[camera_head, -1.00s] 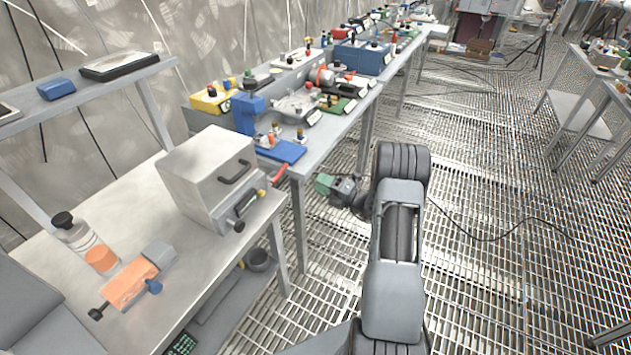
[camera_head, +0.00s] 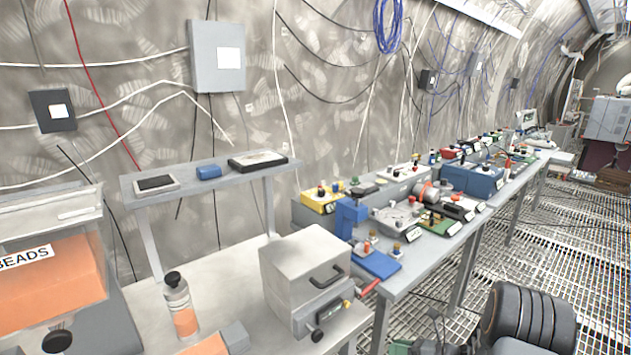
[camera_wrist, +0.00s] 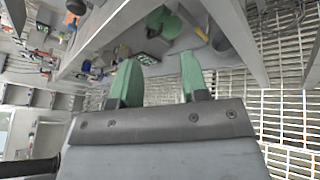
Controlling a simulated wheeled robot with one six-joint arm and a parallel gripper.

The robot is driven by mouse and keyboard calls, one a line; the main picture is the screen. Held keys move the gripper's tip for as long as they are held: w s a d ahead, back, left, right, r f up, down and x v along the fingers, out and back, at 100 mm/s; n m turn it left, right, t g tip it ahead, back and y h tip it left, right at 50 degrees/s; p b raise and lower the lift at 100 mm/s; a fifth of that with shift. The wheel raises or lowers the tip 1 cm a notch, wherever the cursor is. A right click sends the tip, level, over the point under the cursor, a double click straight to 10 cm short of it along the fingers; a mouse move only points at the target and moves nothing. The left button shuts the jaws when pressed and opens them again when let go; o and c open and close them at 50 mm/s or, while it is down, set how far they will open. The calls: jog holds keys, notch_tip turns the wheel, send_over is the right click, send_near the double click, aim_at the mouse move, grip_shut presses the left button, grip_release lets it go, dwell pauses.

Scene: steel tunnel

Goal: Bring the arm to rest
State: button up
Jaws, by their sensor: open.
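My arm (camera_head: 530,318) shows at the bottom right in the head view, its dark ribbed joint cut off by the picture edge. It hangs over the aisle beside the front edge of the bench. Only a bit of my gripper's green shows at the bottom edge there. In the wrist view my gripper (camera_wrist: 157,72) has its two green fingers apart, with nothing between them. The gap looks onto the underside and legs of a bench and the grating floor. The rest of the arm is outside the picture.
A metal box with a handle (camera_head: 303,268) stands on the near bench, with a bottle (camera_head: 179,305) to its left. A farther bench carries a blue plate (camera_head: 377,265) and several devices. The grating floor (camera_head: 575,260) at the right is largely open.

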jog(key=s+a+r+n+g+h+p, duration=0.15)
jog(key=s+r+n+g+h, duration=0.35)
jog(key=n, duration=0.5)
jog(key=s+a+r+n+g+h+p, duration=0.1)
jog(key=s+a+r+n+g+h, duration=0.15)
jog(key=s+n, duration=0.55)
jog(key=s+a+r+n+t+h+p, duration=0.1)
jog(key=s+r+n+t+h, duration=0.1)
jog(key=r+n, duration=0.4)
jog(key=s+a+r+n+t+h+p, duration=0.1)
jog(key=r+n+h, duration=0.3)
jog(key=r, duration=0.7)
jog(key=s+n+t+p, duration=0.1)
jog(key=n, duration=0.1)
jog(key=shift+s+a+n+p, duration=0.15)
jog(key=shift+s+n+p, duration=0.15)
jog(key=shift+s+n, duration=0.1)
